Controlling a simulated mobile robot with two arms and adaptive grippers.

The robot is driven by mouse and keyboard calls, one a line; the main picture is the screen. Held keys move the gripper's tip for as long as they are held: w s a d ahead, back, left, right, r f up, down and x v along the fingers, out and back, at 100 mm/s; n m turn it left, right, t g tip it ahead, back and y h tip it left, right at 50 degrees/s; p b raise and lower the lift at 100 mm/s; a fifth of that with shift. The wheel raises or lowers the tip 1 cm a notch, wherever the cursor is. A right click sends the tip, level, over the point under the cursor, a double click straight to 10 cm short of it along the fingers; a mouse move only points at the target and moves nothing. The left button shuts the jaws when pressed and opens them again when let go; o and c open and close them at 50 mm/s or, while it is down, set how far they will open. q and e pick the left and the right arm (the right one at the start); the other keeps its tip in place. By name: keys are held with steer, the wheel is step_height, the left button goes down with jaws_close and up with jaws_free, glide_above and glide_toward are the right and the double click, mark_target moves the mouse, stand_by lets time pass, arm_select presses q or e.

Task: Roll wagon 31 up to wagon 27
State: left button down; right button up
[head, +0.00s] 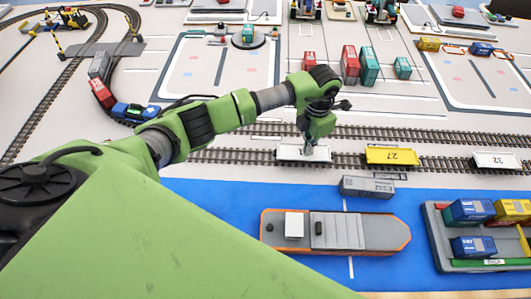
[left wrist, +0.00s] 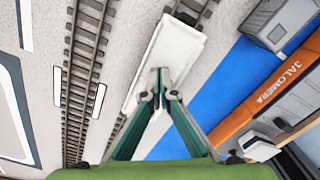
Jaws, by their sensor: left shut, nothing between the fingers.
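A white flat wagon (head: 290,153) stands on the near track in the head view. Its number is hidden or unreadable, so I cannot confirm that it is wagon 31. Yellow wagon 27 (head: 391,156) stands to its right on the same track, with a gap of bare rail between them. My left gripper (head: 310,150) is shut and empty at the white wagon. In the left wrist view its closed fingertips (left wrist: 160,78) overlap the near part of the white wagon (left wrist: 170,50); whether they touch it is unclear. My right gripper is out of view.
Another white wagon (head: 497,161) stands farther right on the same track. A ship (head: 335,232) and a container barge (head: 440,245) are nearer. A parallel track (head: 400,133) runs behind.

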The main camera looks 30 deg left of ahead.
mark_target(319, 153)
arm_select(q)
steer(key=shift+w+d+f+b, duration=0.1)
steer(key=shift+w+d+b, duration=0.3)
steer(key=shift+d+b, duration=0.35)
steer(key=shift+w+d+b, duration=0.4)
steer(key=shift+d+b, duration=0.1)
steer(key=shift+d, duration=0.4)
steer(key=shift+w+d+b, duration=0.35)
steer(key=shift+d+b, duration=0.35)
steer(key=shift+d, duration=0.05)
steer(key=shift+w+d+b, duration=0.4)
steer(key=shift+d+b, duration=0.3)
steer(key=shift+w+d+b, duration=0.35)
steer(key=shift+d+b, duration=0.35)
steer(key=shift+d, duration=0.05)
steer(key=shift+r+p, duration=0.9)
steer(key=shift+r, duration=0.3)
step_height(319, 153, up, 5)
steer(key=p, duration=0.2)
steer(key=shift+f+p, duration=0.1)
steer(key=shift+p, duration=0.2)
